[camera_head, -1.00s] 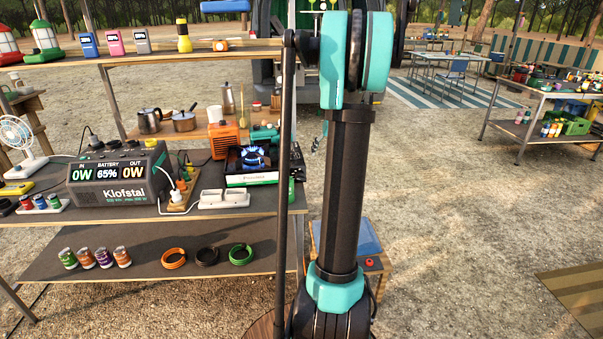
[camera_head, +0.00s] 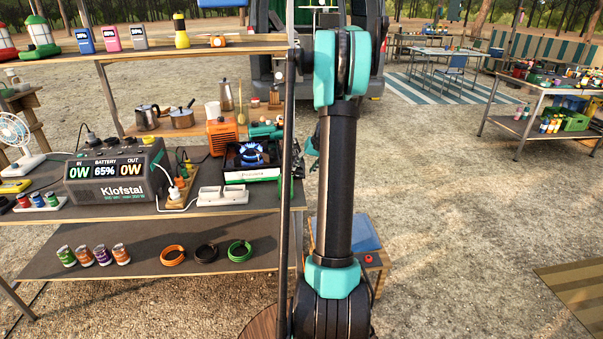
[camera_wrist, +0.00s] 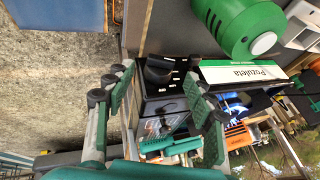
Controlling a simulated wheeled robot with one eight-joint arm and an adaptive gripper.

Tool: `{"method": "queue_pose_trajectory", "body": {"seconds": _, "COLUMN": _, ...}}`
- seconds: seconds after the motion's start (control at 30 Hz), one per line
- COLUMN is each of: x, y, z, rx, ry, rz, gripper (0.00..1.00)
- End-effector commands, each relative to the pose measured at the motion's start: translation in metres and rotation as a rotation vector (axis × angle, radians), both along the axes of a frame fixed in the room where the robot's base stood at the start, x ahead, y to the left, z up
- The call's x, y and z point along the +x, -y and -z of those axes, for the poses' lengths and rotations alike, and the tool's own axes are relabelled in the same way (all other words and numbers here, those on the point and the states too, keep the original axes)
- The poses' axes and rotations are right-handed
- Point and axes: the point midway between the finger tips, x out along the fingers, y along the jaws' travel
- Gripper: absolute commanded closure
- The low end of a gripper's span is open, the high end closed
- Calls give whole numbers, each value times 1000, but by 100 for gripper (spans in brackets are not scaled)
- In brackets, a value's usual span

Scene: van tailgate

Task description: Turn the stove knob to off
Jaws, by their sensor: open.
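The camp stove (camera_head: 250,174) stands on the middle shelf in the head view, with a blue flame burning on top. The wrist view shows the stove's white and green front panel (camera_wrist: 240,73) turned sideways. The black stove knob (camera_wrist: 158,71) sits on a dark panel with white markings beside it. My gripper (camera_wrist: 160,88) is open, with one green-padded finger on each side of the knob in the picture. I cannot tell whether either finger touches it. In the head view the knob is not clear, and my arm hides most of the gripper.
A green gas canister (camera_wrist: 246,28) is close beside the stove panel in the wrist view. Left of the stove are an orange box (camera_head: 222,137), a power strip (camera_head: 222,196) and a power station (camera_head: 115,175). An upper shelf (camera_head: 200,49) runs above.

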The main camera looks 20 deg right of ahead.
Motion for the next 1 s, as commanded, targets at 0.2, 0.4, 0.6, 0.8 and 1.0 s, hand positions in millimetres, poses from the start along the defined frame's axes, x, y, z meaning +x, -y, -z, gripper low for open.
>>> {"method": "queue_pose_trajectory", "body": {"seconds": 0.2, "x": 12, "y": -5, "z": 24, "rx": 0, "ry": 1, "rz": 0, "gripper": 46}}
{"method": "queue_pose_trajectory", "body": {"seconds": 0.4, "x": 15, "y": -7, "z": 31, "rx": 0, "ry": 1, "rz": 1, "gripper": 46}}
{"method": "queue_pose_trajectory", "body": {"seconds": 0.6, "x": 15, "y": -7, "z": 31, "rx": 0, "ry": 1, "rz": 0, "gripper": 46}}
{"method": "queue_pose_trajectory", "body": {"seconds": 0.8, "x": 15, "y": -7, "z": 31, "rx": 0, "ry": 1, "rz": 0, "gripper": 67}}
{"method": "queue_pose_trajectory", "body": {"seconds": 1.0, "x": 15, "y": -7, "z": 30, "rx": 0, "ry": 1, "rz": 0, "gripper": 92}}
